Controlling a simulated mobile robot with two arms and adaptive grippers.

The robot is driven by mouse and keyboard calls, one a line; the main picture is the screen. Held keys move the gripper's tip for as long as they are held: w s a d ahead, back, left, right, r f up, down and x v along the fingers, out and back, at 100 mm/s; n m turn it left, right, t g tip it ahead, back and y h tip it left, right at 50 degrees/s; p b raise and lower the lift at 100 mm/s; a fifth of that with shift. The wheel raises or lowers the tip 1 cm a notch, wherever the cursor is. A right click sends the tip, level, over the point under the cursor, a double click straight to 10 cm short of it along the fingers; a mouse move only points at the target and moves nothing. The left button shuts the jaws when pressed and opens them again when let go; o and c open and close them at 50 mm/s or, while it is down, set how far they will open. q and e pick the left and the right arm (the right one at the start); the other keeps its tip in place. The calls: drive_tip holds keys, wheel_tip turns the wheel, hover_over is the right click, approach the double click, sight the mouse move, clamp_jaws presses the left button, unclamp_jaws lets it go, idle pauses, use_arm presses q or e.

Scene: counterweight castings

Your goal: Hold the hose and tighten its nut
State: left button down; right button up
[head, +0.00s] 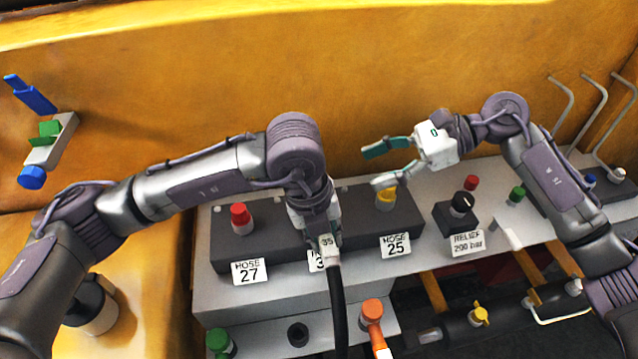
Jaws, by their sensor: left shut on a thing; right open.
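The arm and gripper hide the port behind, and I cannot make out the nut. A label there is mostly covered; only a 3 shows. My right gripper (372,166) is open and empty, its fingers pointing left, just above the yellow-capped port (386,197) over HOSE 25.
A red-capped port (239,216) stands over HOSE 27 at left. A relief valve knob (461,202) is to the right. Below are green (218,340) and orange (372,311) fittings. Bent grey rods (600,95) rise at far right. The yellow wall (230,80) closes the back.

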drive_tip(key=shift+m, duration=0.3)
drive_tip(key=x, duration=1.2)
drive_tip(key=shift+d, duration=0.1)
drive_tip(key=shift+c, duration=0.2)
drive_tip(key=c, duration=1.1)
drive_tip(key=shift+t, duration=0.4)
